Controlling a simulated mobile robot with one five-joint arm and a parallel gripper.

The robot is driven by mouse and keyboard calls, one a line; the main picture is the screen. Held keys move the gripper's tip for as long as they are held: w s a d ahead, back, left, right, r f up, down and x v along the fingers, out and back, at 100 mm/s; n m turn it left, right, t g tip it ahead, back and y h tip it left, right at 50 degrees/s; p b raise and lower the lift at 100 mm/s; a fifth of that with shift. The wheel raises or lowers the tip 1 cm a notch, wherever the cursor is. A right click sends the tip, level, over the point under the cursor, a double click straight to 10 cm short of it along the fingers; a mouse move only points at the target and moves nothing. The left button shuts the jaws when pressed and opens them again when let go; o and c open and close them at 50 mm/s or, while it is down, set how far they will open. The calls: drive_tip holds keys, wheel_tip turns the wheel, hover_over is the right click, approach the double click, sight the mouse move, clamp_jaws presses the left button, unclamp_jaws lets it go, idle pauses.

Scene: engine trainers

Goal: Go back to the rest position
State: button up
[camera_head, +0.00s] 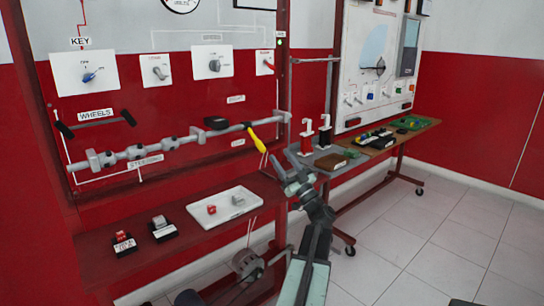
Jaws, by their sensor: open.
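My gripper (284,160) is open and appears empty. It points up and to the left from my arm, in the middle of the view. In the picture it lies in front of the right end of the red trainer bench, just below the yellow handle (257,139). I cannot tell how far apart they are in depth.
The left red bench (228,231) holds a white tray (246,205) with small red and grey parts, and two small blocks on black bases (124,244). A second wheeled bench (368,155) carries several items at right.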

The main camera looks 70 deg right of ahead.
drive_tip(key=shift+s+a, duration=0.1)
drive_tip(key=shift+s, duration=0.1)
idle(0.3)
